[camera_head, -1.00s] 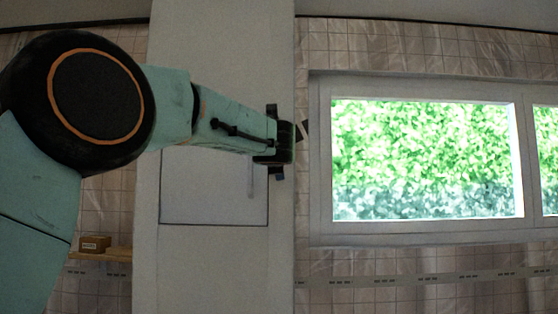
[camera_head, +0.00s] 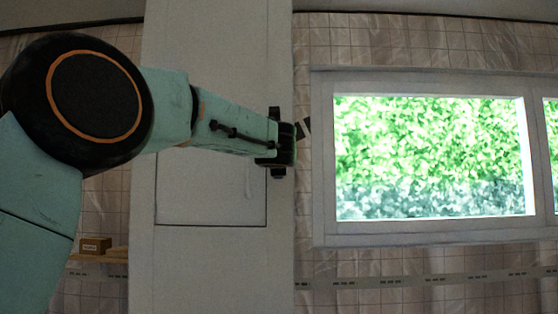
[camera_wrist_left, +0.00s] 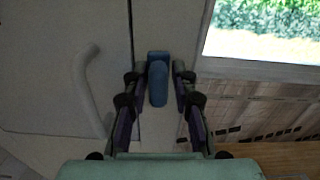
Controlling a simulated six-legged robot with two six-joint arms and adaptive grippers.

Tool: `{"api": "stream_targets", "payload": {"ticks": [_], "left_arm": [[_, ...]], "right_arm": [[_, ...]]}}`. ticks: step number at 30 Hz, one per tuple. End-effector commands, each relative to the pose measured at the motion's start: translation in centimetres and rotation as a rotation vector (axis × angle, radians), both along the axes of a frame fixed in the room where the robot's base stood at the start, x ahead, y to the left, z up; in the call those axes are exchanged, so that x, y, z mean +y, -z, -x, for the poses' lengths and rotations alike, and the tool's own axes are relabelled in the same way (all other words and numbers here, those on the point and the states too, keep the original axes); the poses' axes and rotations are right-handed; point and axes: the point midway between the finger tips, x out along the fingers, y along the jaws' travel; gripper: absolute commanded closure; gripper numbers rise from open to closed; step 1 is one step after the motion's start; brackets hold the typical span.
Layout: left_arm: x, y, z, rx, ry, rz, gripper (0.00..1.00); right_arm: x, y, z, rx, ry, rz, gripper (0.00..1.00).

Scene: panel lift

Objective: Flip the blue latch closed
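The blue latch (camera_wrist_left: 158,82) stands upright near the panel's seam, in the upper middle of the left wrist view. My left gripper (camera_wrist_left: 159,76) is open, with one finger on each side of the latch. Narrow gaps seem to show between the fingers and the latch; contact is hard to tell. In the head view my left arm reaches in from the left, and its gripper (camera_head: 284,150) is at the right edge of the pale column. The latch is hidden there behind the arm. My right gripper is not in view.
A pale panel door (camera_head: 210,195) is outlined on the column, with a grey handle (camera_wrist_left: 88,90) left of the latch in the wrist view. A framed window (camera_head: 430,155) is to the right. A small brown box (camera_head: 95,245) sits on a shelf at lower left.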

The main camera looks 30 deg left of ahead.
Motion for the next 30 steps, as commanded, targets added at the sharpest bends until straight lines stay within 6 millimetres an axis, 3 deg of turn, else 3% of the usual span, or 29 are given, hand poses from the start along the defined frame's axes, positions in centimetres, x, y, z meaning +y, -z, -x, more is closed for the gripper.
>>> {"api": "stream_targets", "payload": {"ticks": [7, 20, 30], "left_arm": [[-0.1, -0.2, -0.1, -0.003, 0.000, -0.002, 1.00], [0.0, -0.2, -0.1, -0.019, 0.001, 0.020, 1.00], [0.7, 0.2, 0.4, -0.132, 0.001, 0.198, 1.00]], "right_arm": [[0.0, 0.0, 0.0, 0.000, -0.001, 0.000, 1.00], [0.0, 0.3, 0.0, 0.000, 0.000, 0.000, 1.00], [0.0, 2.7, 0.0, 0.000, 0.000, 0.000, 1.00]]}}
